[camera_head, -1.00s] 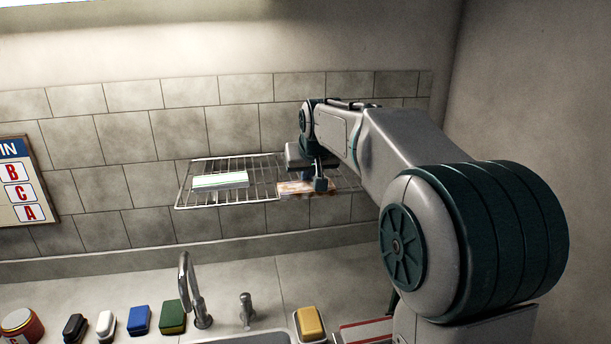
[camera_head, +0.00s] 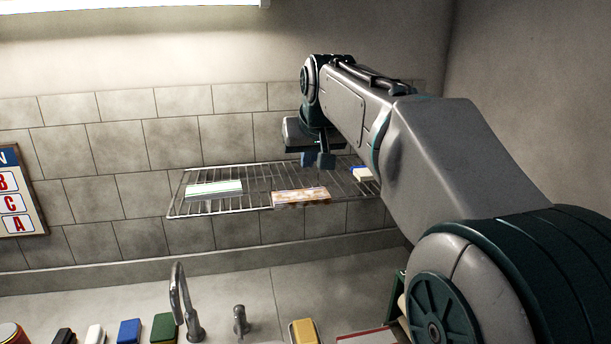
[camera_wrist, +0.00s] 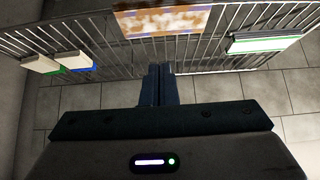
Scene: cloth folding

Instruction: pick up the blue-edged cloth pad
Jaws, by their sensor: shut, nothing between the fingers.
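The blue-edged cloth pad (camera_head: 361,173) is white and lies at the right end of the wire rack, partly hidden by my arm in the head view. In the wrist view the blue-edged pad (camera_wrist: 74,61) is at the left, next to a green-edged white pad (camera_wrist: 39,63). My gripper (camera_head: 318,160) is above the rack, to the left of the blue-edged pad and apart from it. In the wrist view my gripper (camera_wrist: 158,72) has its fingers together, with nothing between them.
A brown-and-white patterned pad (camera_head: 301,196) lies in the middle of the wire rack (camera_head: 258,181). A white pad with green stripes (camera_head: 214,188) lies at the left. The tiled wall is behind. A faucet (camera_head: 184,305) and several sponges stand below.

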